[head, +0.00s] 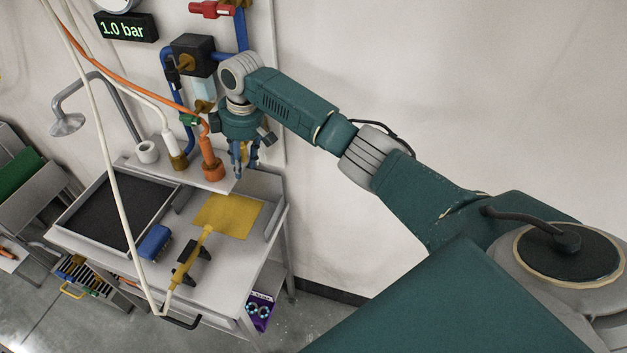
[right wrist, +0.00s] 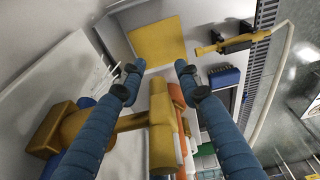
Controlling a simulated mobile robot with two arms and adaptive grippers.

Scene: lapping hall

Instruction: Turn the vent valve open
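A brass-yellow valve body (right wrist: 162,125) with a side stem and a thick knob (right wrist: 58,128) shows in the right wrist view; I take it to be the vent valve, though no label is readable. In the head view only a bit of yellow shows behind my right gripper (head: 241,168), which hides most of it. My right gripper points down beside the wall pipework. In the right wrist view its two blue fingers (right wrist: 158,78) are spread apart with nothing clasped between the tips. The brass part lies beyond them, and contact cannot be told. My left gripper is out of view.
A display (head: 127,27) reads 1.0 bar. An orange hose fitting (head: 211,160) stands on the shelf close left of my right gripper. Wall to the right is bare.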

